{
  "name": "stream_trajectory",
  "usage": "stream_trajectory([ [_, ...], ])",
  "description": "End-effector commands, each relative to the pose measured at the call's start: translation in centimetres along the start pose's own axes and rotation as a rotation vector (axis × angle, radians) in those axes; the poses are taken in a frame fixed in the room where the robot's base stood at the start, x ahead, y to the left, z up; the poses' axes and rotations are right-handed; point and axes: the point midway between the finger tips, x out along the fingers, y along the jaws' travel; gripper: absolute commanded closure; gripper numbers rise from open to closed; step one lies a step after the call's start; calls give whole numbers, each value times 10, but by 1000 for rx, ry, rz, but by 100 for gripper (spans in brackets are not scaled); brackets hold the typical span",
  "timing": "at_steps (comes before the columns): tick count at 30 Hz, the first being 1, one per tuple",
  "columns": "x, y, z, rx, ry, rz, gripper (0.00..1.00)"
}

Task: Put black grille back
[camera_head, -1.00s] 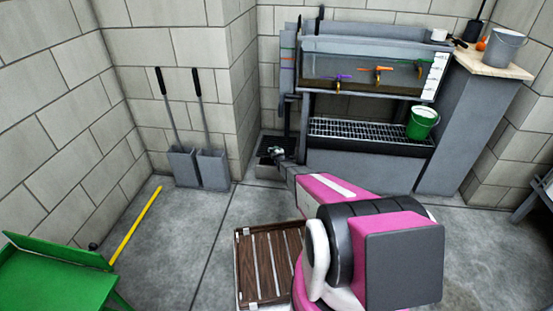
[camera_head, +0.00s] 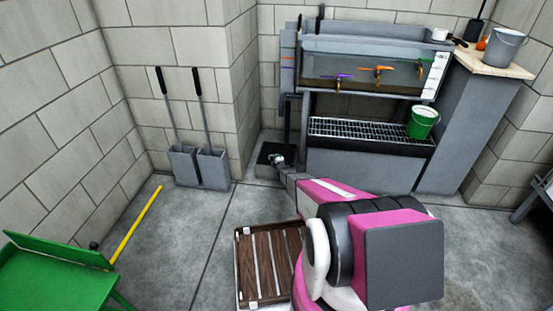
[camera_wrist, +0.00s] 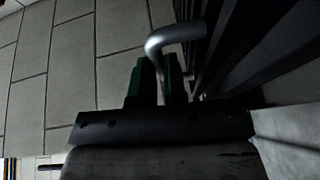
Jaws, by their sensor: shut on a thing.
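The black grille (camera_wrist: 250,45) fills the upper right of the wrist view as dark parallel slats. A bent silver handle (camera_wrist: 172,36) stands out beside the slats. My gripper (camera_wrist: 160,75), with dark green fingers, is shut on this handle. In the head view the grille is a small dark square (camera_head: 268,149) low by the left foot of the tank stand, and my gripper (camera_head: 276,159) is at its front. Whether the grille is seated or held clear of the floor cannot be told.
The tank stand (camera_head: 365,169) is close on the right, with a green bucket (camera_head: 423,123) on its grating. Two long-handled grey dustpans (camera_head: 198,165) stand by the wall on the left. A wooden slatted crate (camera_head: 265,265) is on the floor.

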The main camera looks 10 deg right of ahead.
Motion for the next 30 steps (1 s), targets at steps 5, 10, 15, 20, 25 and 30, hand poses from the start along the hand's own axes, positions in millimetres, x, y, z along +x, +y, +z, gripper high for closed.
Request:
stream_trajectory([
  [5, 0, -2, 0, 0, 0, 0, 65],
  [10, 0, -2, 0, 0, 0, 0, 62],
  [15, 0, -1, 0, 0, 0, 0, 62],
  [20, -4, 5, 0, 0, 0, 0, 62],
  [25, -28, 5, 0, 0, 0, -1, 62],
  [30, -61, 6, 0, 0, -1, -1, 62],
])
